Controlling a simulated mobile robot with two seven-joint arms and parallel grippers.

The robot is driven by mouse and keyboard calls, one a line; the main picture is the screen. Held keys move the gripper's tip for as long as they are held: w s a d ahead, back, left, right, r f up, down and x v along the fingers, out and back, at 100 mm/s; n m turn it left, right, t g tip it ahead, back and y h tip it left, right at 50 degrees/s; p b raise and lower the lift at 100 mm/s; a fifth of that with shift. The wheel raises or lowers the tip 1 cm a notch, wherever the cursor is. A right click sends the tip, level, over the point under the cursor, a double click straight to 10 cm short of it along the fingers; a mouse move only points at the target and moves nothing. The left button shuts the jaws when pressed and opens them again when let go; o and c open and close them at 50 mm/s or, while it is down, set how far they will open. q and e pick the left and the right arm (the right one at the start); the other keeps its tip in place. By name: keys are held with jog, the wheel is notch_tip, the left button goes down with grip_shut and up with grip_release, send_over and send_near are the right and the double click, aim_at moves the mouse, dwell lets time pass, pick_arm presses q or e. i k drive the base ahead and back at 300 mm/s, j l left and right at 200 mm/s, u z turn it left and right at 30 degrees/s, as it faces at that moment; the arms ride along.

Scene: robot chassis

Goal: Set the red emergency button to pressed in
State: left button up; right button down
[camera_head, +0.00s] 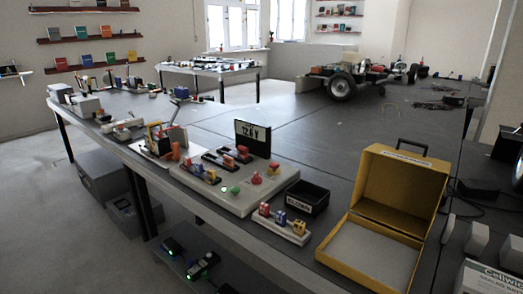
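The red emergency button (257,178) is a small red mushroom-shaped knob. It stands on the top of a light grey control panel (236,205) near the middle of the table's front side. Its head looks raised above the panel, but it is too small to tell its exact position. Nothing touches it and it is not covered. A green button (235,190) sits to its left on the same panel. Neither of my grippers shows in the head view.
A black display (252,137) reading about 12.0 V stands behind the button. A black bin (307,197) is to the right, then an open yellow case (335,247). A strip with coloured blocks (283,226) lies in front. The dark tabletop (330,130) behind is mostly clear.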

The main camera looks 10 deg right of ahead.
aim_at(273, 165)
jog(key=i+j, duration=0.35)
jog(key=i, duration=0.15)
jog(key=i+j, duration=0.35)
jog(key=i, duration=0.15)
jog(key=z, duration=0.05)
